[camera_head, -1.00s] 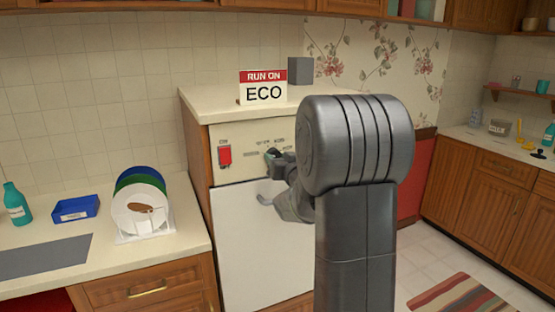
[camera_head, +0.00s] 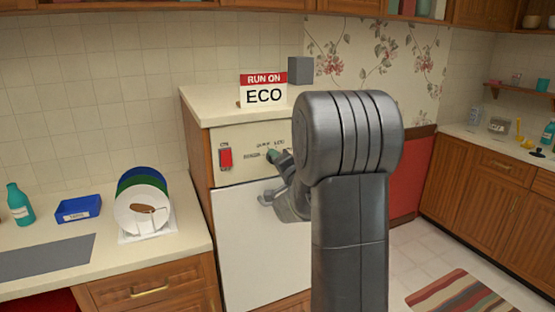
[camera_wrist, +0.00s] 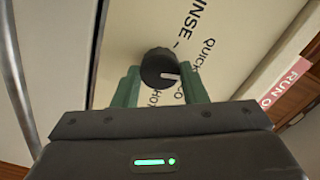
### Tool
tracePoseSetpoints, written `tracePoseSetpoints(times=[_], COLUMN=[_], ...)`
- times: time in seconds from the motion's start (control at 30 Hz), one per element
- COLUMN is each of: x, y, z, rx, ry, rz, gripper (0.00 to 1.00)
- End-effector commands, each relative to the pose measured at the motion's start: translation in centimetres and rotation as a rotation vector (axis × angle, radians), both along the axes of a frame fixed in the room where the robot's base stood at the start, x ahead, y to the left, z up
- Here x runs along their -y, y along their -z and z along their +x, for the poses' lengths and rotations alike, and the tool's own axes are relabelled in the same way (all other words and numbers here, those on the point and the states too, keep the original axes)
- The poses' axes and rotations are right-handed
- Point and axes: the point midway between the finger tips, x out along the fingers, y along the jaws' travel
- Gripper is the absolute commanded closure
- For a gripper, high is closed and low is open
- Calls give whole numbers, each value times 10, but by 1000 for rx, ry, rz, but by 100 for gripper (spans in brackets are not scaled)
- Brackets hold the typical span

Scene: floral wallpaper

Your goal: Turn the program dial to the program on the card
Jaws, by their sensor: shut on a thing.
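My gripper (camera_wrist: 160,80) is shut on the dial, one green finger on each side. In the head view my gripper (camera_head: 273,157) is at the panel and hides the dial. In the wrist view the pointer aims right and slightly down, towards lettering partly covered by a finger; I cannot tell exactly which label it meets. RINSE, QUICK and parts of other labels show. The card (camera_head: 263,89) reads "RUN ON ECO" and stands on the appliance top.
A red switch (camera_head: 226,158) is left of the dial on the panel. A handle bar (camera_wrist: 18,75) runs along the left of the wrist view. A plate rack (camera_head: 146,236) and blue tray (camera_head: 78,209) are on the left counter.

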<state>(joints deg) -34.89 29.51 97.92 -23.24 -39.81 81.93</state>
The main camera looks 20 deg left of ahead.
Motion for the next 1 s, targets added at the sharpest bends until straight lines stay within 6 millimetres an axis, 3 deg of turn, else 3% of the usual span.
tracePoseSetpoints(times=[0.5,1.0], x=[0,0], y=[0,1], z=[0,0], rx=[-338,-478], ry=[1,2], rz=[288,406], gripper=[84,84])
